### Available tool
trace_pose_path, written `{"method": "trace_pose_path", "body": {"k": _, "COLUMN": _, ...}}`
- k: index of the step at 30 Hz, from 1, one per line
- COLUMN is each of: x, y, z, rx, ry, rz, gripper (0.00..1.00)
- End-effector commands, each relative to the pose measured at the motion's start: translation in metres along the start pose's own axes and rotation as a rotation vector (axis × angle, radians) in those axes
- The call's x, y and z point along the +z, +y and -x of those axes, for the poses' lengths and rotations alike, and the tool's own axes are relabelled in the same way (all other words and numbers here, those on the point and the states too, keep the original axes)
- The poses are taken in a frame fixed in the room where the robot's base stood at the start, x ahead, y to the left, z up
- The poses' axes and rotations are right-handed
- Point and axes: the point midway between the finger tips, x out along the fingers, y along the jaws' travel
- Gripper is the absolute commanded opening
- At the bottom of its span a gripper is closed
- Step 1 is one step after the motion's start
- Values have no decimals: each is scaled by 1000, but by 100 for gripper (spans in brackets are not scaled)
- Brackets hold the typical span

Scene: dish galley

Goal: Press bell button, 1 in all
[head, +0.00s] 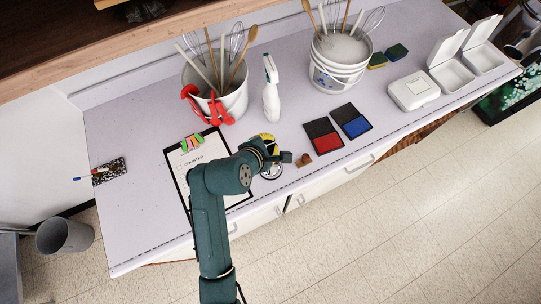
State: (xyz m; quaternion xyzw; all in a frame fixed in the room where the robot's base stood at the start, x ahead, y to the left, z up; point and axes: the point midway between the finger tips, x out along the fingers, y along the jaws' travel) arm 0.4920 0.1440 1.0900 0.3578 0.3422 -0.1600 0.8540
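A small round silvery thing (272,173), which looks like the bell, stands near the front edge of the counter, just right of the clipboard. My arm covers much of it, and its button cannot be made out. My gripper (285,157) is at the end of the teal arm, over or just behind the bell in the picture. Its fingers are too small and hidden to tell whether they are open or shut. Whether it touches the bell cannot be told.
A wooden stamp (303,160) stands close right of my gripper. Red (327,142) and blue (356,127) ink pads lie beyond it. A clipboard (178,178) lies left, partly under my arm. A spray bottle (271,98) and utensil buckets (236,103) stand behind.

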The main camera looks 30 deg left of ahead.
Motion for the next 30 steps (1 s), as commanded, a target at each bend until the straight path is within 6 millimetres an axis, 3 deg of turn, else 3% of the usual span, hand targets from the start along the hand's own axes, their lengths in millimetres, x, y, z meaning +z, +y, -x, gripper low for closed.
{"method": "trace_pose_path", "body": {"k": 11, "x": -2, "y": -3, "z": -5, "rx": 2, "ry": 0, "rz": -3, "gripper": 0}}
{"method": "trace_pose_path", "body": {"k": 30, "x": -40, "y": -40, "z": -57, "rx": 2, "ry": 0, "rz": -5, "gripper": 0}}
